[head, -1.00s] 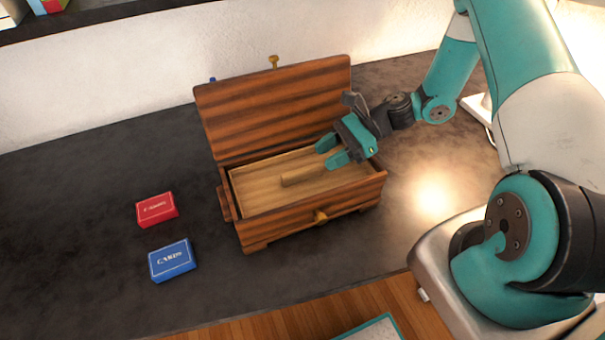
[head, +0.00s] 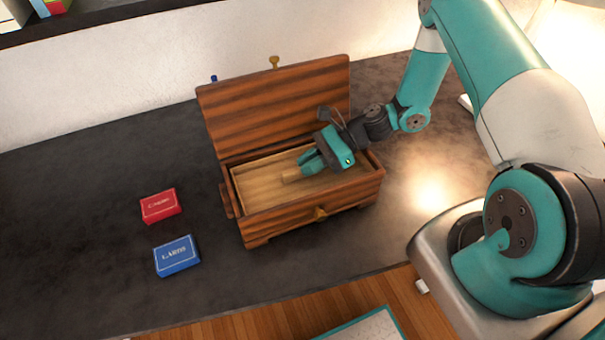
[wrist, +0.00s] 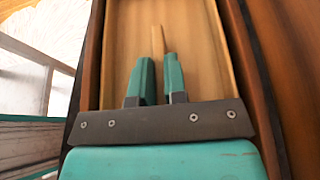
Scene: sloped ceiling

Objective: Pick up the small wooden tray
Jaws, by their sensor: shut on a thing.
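The small wooden tray (head: 260,187) is light wood and lies inside the dark wooden box (head: 283,226), whose lid (head: 275,103) stands open. The tray has a raised wooden handle bar (head: 290,175) in its middle. My gripper (head: 304,168) reaches into the box from the right and is shut on this handle. In the wrist view my two teal fingers (wrist: 160,75) sit on either side of the handle (wrist: 158,42), with the tray floor (wrist: 195,30) around them. My fingers hide part of the handle. The tray still sits within the box walls.
A red card box (head: 160,206) and a blue card box (head: 176,256) lie on the dark table left of the wooden box. The open lid stands behind my gripper. The table at far left is clear.

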